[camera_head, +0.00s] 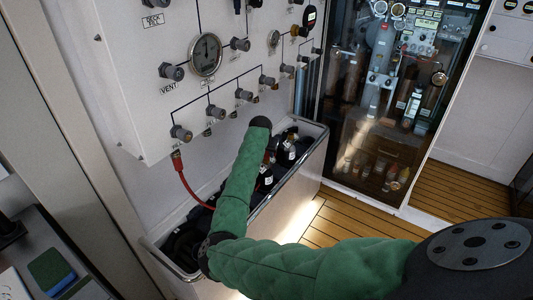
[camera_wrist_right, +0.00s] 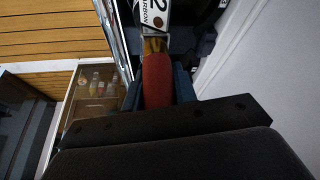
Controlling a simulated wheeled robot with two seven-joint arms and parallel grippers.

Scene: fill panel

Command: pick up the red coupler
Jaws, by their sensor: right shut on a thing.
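In the right wrist view, the red coupler (camera_wrist_right: 157,80) stands between the dark blue fingers of my right gripper (camera_wrist_right: 158,88), which is shut on it. A brass-coloured part shows at its far end, close to a white label with black print. In the head view, my green-sleeved right arm reaches over the trough (camera_head: 287,180) below the panel. The gripper there is mostly hidden by the arm; a small patch of red (camera_head: 267,157) shows beside the forearm. My left gripper is in neither view.
The white panel (camera_head: 120,70) carries gauges and several grey fittings. A red hose (camera_head: 188,188) hangs from the lower-left fitting into the trough. Dark bottles (camera_head: 288,152) stand in the trough. A steel rail edges it. A glass-fronted cabinet (camera_head: 350,110) stands behind; wooden floor is clear at right.

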